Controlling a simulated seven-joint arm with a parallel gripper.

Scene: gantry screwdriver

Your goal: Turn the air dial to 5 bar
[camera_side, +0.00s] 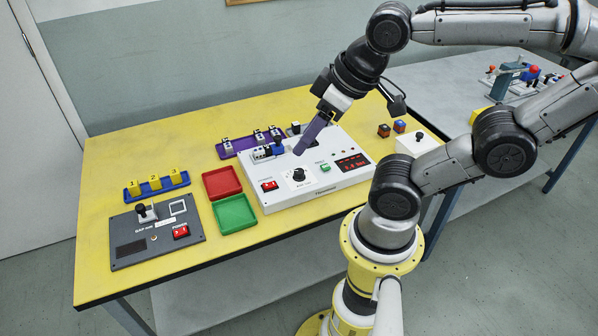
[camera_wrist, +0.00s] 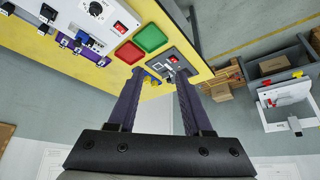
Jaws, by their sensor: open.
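The air dial (camera_side: 299,175) is a black knob on a white scale plate, on the front of the white console (camera_side: 325,195). In the wrist view the dial (camera_wrist: 96,9) is near the top left edge. I cannot read its scale or setting. My gripper (camera_side: 300,152) has purple fingers and is above the console, tilted, a little above and behind the dial in the side view, apart from it. In the wrist view the two fingers (camera_wrist: 160,74) are spread with nothing between them.
A red power switch (camera_side: 268,185), a green button (camera_side: 325,168) and a red display (camera_side: 352,162) are on the console. Red (camera_side: 222,181) and green (camera_side: 234,213) trays lie left of it. A grey gap unit (camera_side: 130,237) and a purple rack (camera_side: 225,150) also stand on the yellow table (camera_side: 95,270).

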